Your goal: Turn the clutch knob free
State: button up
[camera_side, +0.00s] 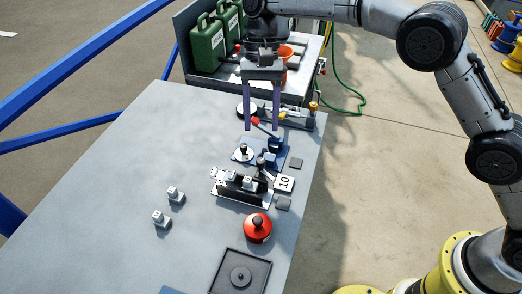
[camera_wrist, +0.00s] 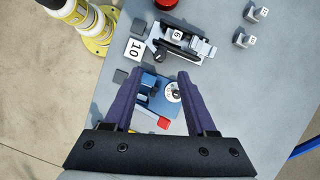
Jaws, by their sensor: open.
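A blue plate (camera_side: 241,158) on the grey bench carries a white round dial with a small black knob (camera_side: 245,148) and a dark blue block (camera_side: 275,144). The knob, which looks like the clutch knob, also shows in the wrist view (camera_wrist: 174,91), near the right finger; its dial markings are too small to read. My gripper (camera_side: 262,129) is open and empty, pointing down above the far side of the plate. In the wrist view its two purple fingers (camera_wrist: 160,75) span the plate. I cannot tell the height of the fingertips exactly; no contact shows.
A red-tipped lever (camera_side: 256,121) is close to the fingers. A black device with a "10" card (camera_side: 285,183), a red round knob (camera_side: 257,227), a black tray (camera_side: 222,278) and small white-topped blocks (camera_side: 173,195) stand nearer. Green cans (camera_side: 207,42) stand behind. The bench's left side is clear.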

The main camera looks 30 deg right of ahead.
aim_at(261, 159)
jog(key=x, duration=0.8)
grip_shut()
